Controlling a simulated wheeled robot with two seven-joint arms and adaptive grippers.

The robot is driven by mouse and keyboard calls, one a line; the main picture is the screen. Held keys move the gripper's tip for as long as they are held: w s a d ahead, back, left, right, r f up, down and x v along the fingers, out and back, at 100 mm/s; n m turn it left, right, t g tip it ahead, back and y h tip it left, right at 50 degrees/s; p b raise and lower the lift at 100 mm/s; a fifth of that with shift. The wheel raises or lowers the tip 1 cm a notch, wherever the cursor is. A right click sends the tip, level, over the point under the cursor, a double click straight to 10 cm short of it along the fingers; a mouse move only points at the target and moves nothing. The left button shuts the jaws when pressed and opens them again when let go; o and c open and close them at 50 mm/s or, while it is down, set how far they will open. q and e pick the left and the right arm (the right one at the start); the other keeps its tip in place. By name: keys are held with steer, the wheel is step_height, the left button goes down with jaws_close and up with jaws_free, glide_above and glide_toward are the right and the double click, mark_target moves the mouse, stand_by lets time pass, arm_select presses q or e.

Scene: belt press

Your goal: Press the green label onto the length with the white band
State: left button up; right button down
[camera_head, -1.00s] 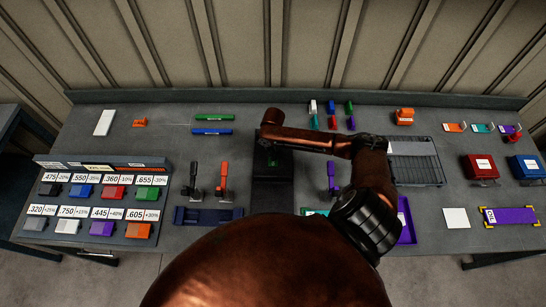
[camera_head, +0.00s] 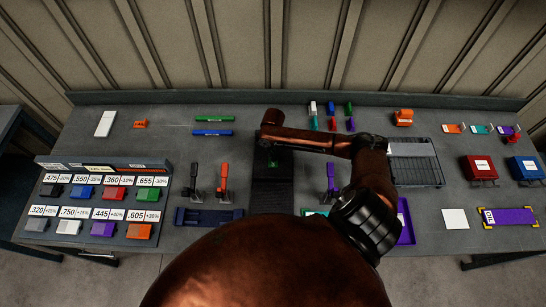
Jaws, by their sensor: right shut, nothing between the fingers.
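My right gripper (camera_head: 268,143) is shut and empty over the back end of the dark press strip at the table's middle. Its arm comes in from the lower right and partly hides that end. A small green patch (camera_head: 272,163) lies on the dark strip (camera_head: 271,197), just in front of the gripper. I cannot tell whether it is the green label. Small coloured pieces stand at the back, among them a white-topped one (camera_head: 313,106) and a green one (camera_head: 349,106). No length with a white band can be made out for certain. My left gripper is not in view.
A price rack (camera_head: 98,204) with coloured blocks stands at the left. Black (camera_head: 195,180) and orange (camera_head: 223,178) upright tools stand left of the strip. A wire rack (camera_head: 417,171), red box (camera_head: 480,168) and blue box (camera_head: 526,168) are at the right. My arm hides the front middle.

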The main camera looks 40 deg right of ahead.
steer(key=shift+r+p, duration=2.7)
steer(key=shift+r, duration=0.4)
steer(key=shift+f, duration=0.1)
steer(key=shift+d, duration=0.1)
